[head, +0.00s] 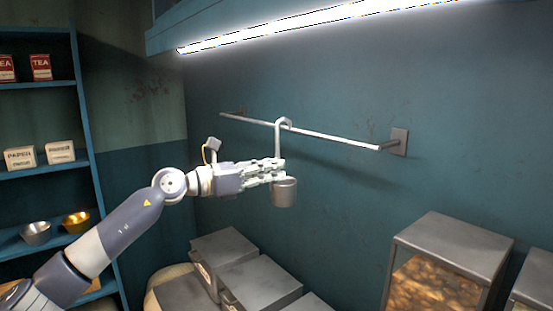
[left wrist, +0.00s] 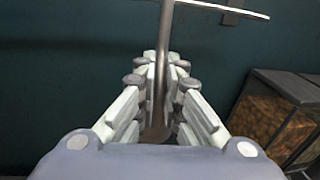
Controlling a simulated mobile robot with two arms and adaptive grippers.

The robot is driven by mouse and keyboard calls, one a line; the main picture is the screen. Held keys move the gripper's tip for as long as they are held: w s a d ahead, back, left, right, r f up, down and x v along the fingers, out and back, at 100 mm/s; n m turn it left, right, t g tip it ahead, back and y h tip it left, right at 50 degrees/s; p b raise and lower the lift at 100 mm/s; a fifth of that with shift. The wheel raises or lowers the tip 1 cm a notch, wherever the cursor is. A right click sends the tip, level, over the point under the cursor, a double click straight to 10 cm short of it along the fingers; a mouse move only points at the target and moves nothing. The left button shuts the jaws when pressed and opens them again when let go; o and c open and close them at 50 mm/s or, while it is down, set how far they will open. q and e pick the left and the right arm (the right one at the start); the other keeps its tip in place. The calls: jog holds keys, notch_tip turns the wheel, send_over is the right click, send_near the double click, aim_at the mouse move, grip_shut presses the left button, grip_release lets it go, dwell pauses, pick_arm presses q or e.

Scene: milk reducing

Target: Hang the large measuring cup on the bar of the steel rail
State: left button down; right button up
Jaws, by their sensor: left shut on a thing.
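The large measuring cup is a grey metal cup (head: 285,193) hanging upright below a long handle with a hooked top (head: 284,122). My left gripper (head: 277,171) is shut on its handle, just above the cup. In the left wrist view, the handle (left wrist: 164,50) runs up between my left gripper's fingers (left wrist: 162,78), with part of the cup below (left wrist: 155,133). The steel rail's bar (head: 335,138) crosses at the hook's height; in the wrist view, the bar (left wrist: 225,8) meets the handle's top. I cannot tell whether the hook rests on the bar. My right gripper is out of view.
The rail's right wall mount (head: 399,142) is on the blue wall. Grey metal boxes (head: 258,283) stand below the cup, and a glass-fronted bin (head: 455,245) is at lower right. A blue shelf (head: 38,172) with boxes and bowls stands at left. Space around the bar is clear.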

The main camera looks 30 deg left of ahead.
pick_arm(q)
jog(key=w+p, duration=0.2)
jog(key=w+d+r+p, duration=0.1)
jog(key=w+p, duration=0.3)
jog(key=shift+w+d+r, duration=0.1)
jog(key=shift+d+r, duration=0.1)
jog(key=shift+r, duration=0.1)
jog(key=shift+w+d+f+b, duration=0.1)
jog(key=shift+w+f+b, duration=0.3)
jog(key=shift+f, duration=0.3)
jog(key=shift+w+d+f+b, duration=0.15)
jog(key=shift+w+f+b, duration=0.2)
jog(key=shift+f, duration=0.35)
jog(key=shift+w+d+f+b, duration=0.1)
jog(key=shift+w+f+b, duration=0.25)
jog(key=shift+f, duration=0.35)
jog(key=c, duration=1.7)
grip_release()
